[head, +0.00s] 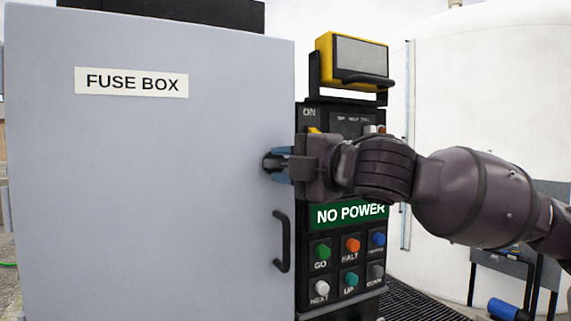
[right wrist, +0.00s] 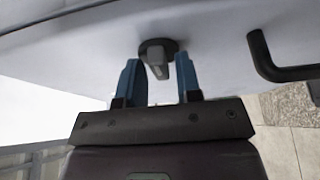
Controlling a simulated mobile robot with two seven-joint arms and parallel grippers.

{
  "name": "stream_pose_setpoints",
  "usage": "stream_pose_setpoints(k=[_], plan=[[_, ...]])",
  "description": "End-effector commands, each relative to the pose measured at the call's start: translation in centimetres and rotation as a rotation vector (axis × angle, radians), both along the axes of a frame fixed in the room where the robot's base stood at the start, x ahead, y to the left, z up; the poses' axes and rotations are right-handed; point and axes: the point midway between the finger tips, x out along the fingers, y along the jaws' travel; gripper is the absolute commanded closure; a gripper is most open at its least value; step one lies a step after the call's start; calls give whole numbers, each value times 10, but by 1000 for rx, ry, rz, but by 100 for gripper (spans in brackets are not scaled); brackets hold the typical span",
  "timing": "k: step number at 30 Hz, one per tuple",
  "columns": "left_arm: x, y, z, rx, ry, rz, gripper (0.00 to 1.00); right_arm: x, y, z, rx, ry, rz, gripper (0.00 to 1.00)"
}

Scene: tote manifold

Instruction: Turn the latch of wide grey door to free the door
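The wide grey door (head: 150,190) labelled "FUSE BOX" is shut and fills the left of the head view. Its dark latch knob (head: 269,163) sits near the door's right edge, partly hidden by my gripper. In the right wrist view the latch (right wrist: 158,58) is a round dark base with a raised grip bar. My right gripper (head: 280,164) reaches in from the right at the latch. Its two blue fingers (right wrist: 159,80) stand apart on either side of the latch bar, with gaps visible on both sides. My left gripper is not in view.
A black door handle (head: 282,242) sits below the latch. Right of the door stands a black control panel (head: 345,250) with coloured buttons and a "NO POWER" sign. A yellow-framed lamp (head: 352,60) tops it. A large white tank (head: 470,90) stands behind.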

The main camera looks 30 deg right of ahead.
Motion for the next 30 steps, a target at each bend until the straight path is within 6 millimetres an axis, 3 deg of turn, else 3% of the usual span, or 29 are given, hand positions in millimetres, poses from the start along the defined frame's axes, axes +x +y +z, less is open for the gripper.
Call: stream_pose_setpoints(k=[1, 5, 17, 30], plan=[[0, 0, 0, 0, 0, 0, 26, 0, 0, 0, 0, 0, 0, 82], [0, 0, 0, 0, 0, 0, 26, 0, 0, 0, 0, 0, 0, 100], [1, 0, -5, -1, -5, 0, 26, 0, 0, -1, 53, -5, 1, 100], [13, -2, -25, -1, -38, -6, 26, 1, 1, -6, 389, -24, 4, 100]])
